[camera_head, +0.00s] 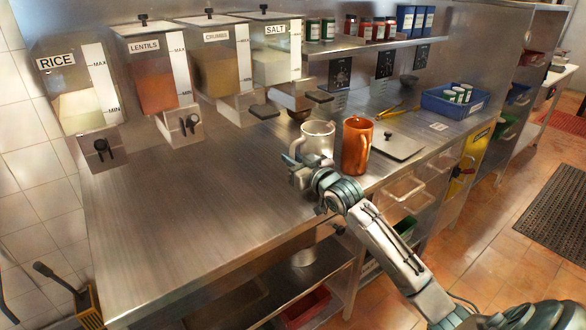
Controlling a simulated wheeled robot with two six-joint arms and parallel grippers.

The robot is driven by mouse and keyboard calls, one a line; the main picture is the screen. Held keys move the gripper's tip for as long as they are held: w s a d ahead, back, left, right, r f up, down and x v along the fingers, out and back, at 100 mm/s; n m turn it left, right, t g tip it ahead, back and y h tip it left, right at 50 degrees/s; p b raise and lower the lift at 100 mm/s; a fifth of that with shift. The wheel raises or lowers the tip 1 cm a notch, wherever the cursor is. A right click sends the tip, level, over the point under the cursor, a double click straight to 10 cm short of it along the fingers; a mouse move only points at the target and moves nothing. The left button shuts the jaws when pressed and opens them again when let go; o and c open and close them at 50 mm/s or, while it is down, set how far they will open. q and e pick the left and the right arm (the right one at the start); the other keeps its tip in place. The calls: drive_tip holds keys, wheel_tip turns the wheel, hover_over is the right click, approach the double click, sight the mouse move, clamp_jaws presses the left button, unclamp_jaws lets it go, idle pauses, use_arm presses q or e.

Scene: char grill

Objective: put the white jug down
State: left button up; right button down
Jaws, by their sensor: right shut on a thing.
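The white jug (319,137) is at the right part of the steel counter, just left of an orange jug. My right gripper (297,163) is at the white jug's near left side, where its handle is, and is shut on it. My right arm comes in from the lower right and partly hides the jug's lower front. I cannot tell whether the jug's base touches the counter. My left gripper is not in view.
The orange jug (356,146) stands close on the right. A flat steel plate (398,142) and a blue bin (452,105) lie further right. Labelled dispensers (151,72) hang along the back wall. The counter's left and middle (190,205) are clear.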

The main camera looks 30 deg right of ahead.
drive_tip(key=shift+f+p, duration=0.4)
drive_tip(key=shift+f, duration=1.4)
drive_tip(key=c, duration=1.4)
unclamp_jaws()
drive_tip(key=shift+c, duration=0.2)
drive_tip(key=s, duration=1.2)
drive_tip(key=shift+d+b, duration=0.4)
